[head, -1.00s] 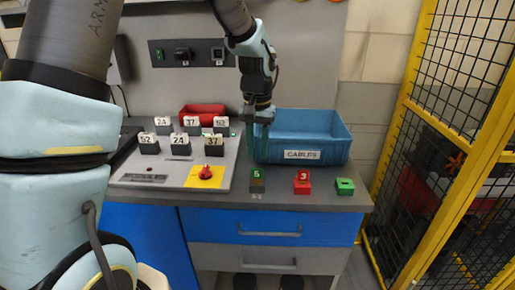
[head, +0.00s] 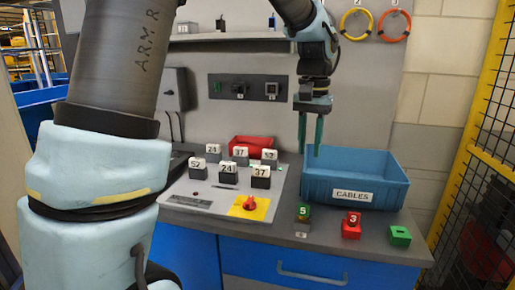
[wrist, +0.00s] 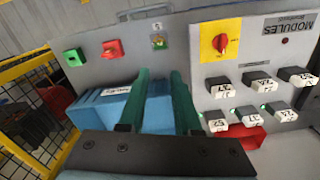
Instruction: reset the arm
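My gripper (head: 311,130) hangs from my arm with its fingers pointing down, in front of the back panel and above the left part of the blue bin. Its two green fingers stand apart with nothing between them. In the wrist view the gripper (wrist: 156,75) also shows open and empty, with the blue bin (wrist: 100,110) beyond and beneath the fingers. The bin, labelled CABLES, stands on the bench at the right in the head view (head: 400,187).
A panel (head: 180,195) with several numbered modules (head: 228,175) and a red knob (head: 250,203) lies left of the bin. A green-topped block 5 (head: 303,212), red block 3 (head: 351,226) and green block (head: 400,236) line the front edge. A red bin (head: 250,147) is behind. A yellow-framed fence (head: 470,150) is at right.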

